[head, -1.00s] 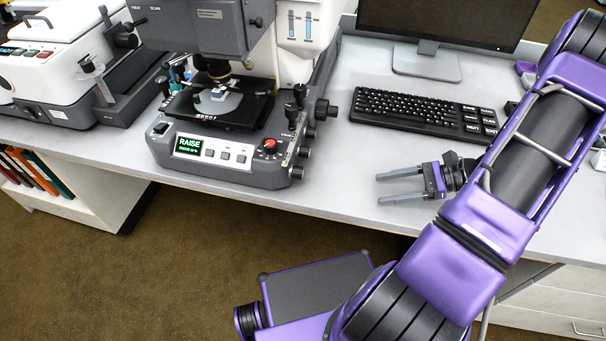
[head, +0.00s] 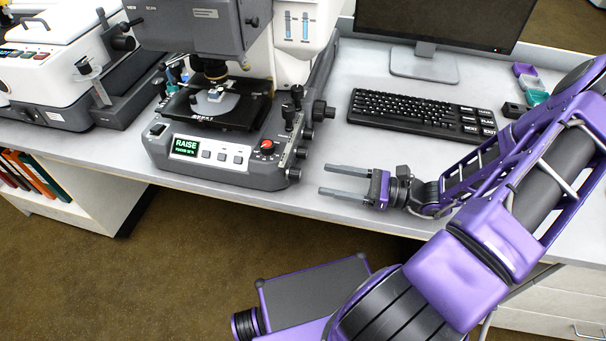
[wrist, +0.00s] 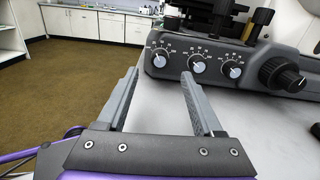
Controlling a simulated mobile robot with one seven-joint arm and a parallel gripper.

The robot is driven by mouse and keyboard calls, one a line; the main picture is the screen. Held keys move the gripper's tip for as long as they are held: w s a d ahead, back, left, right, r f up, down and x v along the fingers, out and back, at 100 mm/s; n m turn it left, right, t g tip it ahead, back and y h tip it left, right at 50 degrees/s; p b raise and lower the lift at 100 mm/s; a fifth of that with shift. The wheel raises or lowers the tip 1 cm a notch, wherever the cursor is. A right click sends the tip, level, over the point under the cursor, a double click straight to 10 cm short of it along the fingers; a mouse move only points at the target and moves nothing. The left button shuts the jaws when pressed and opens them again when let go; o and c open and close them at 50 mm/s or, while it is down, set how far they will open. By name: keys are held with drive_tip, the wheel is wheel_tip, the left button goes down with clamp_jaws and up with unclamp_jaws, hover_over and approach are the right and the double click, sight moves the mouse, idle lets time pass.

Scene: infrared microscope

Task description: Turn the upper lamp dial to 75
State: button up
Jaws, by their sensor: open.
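The infrared microscope (head: 215,165) stands on the bench. Its right side panel shows in the wrist view with three small dials with pale pointer knobs: a left dial (wrist: 160,58), a middle dial (wrist: 197,64) and a right dial (wrist: 233,69). Each has a white printed scale; I cannot read the settings or tell which is the upper lamp dial. My gripper (head: 322,180) is open and empty, fingers pointing left toward that side, a short gap away; it also shows in the wrist view (wrist: 160,74), with the left dial seen between and beyond the fingertips.
A large black knob (wrist: 284,76) sits right of the dials. A keyboard (head: 420,112) and monitor (head: 440,25) stand behind my gripper. The bench's front edge runs close in front. A red knob (head: 267,146) and lit display (head: 187,146) are on the microscope's front.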

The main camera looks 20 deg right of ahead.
sight(300, 174)
drive_tip(key=x, duration=0.7)
drive_tip(key=shift+a, duration=0.1)
clamp_jaws()
